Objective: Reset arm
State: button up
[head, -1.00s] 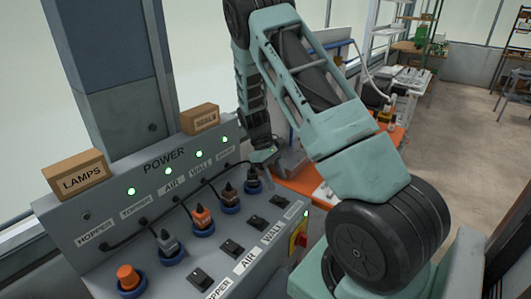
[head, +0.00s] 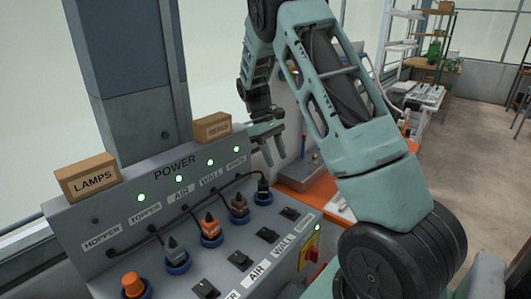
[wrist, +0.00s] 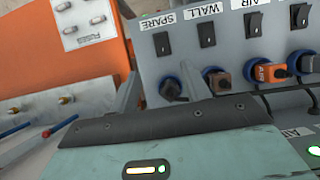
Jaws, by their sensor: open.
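My green arm rises in front of the power panel (head: 75,225) and bends back down. My gripper (head: 275,152) is open and empty just past the right end of the panel, above the orange bench.
Boxes marked LAMPS (head: 86,178) and SEALS (head: 212,127) stand on top of the panel. Black rocker switches (head: 240,261) line its sloped front. An orange bench (head: 325,190) lies behind my arm. Shelves and open floor (head: 470,150) are at the right.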

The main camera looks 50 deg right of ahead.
jog(key=s+a+r+n+t, duration=0.1)
jog(key=s+a+r+n, duration=0.1)
jog(key=a, duration=1.1)
jog(key=s+a+r+n+t, duration=0.1)
jog(key=a+r+t, duration=0.1)
jog(key=a, duration=1)
jog(key=s+a+n+t, duration=0.1)
jog(key=s+a+n, duration=0.1)
jog(key=s+a, duration=0.5)
jog(key=s+a+n+t+y, duration=0.1)
jog(key=s+a+n, duration=0.1)
jog(key=s+a, duration=0.6)
jog(key=s, duration=0.5)
jog(key=shift+s+r, duration=0.15)
jog(key=shift+s, duration=0.2)
